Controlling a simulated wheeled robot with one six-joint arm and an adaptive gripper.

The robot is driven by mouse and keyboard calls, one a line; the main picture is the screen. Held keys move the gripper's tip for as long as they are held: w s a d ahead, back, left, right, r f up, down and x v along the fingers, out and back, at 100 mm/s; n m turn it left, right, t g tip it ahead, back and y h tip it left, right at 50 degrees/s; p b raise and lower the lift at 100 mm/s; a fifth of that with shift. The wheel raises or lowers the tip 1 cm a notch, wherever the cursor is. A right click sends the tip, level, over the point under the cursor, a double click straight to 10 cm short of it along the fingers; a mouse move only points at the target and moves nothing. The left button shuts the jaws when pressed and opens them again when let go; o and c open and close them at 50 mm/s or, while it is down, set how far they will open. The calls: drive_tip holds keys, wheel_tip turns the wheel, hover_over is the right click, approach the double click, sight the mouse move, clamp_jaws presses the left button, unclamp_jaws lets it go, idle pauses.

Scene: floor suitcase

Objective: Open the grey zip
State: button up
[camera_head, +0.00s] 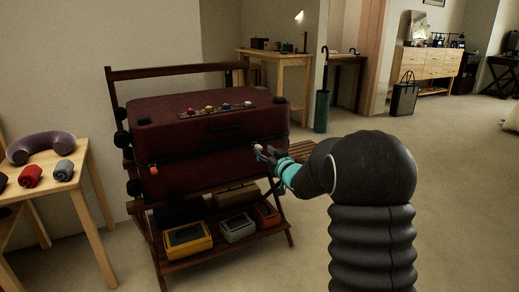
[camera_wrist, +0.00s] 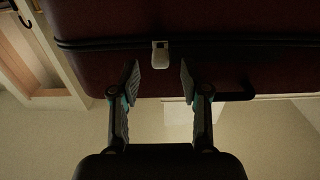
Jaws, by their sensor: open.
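A dark red suitcase (camera_head: 215,130) stands shut on a wooden rack, with a dark zip line around its side. The grey zip pull (camera_wrist: 160,55) hangs on that line in the wrist view. It also shows as a small pale spot (camera_head: 257,148) near the suitcase's right front in the head view. My gripper (camera_wrist: 159,68) is open, its two fingers to either side of the grey pull, with gaps on both sides. In the head view my gripper (camera_head: 268,154) is close to the suitcase front. An orange zip pull (camera_head: 153,170) sits at the front left corner.
Several small coloured items lie on the suitcase lid. Yellow (camera_head: 188,240), grey (camera_head: 237,228) and red (camera_head: 266,214) boxes sit on the rack's lower shelf. A wooden table (camera_head: 83,190) with a neck pillow (camera_head: 40,146) stands left. Open floor lies right.

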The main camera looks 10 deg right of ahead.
sight(261, 149)
drive_tip(key=shift+x, duration=2.1)
clamp_jaws()
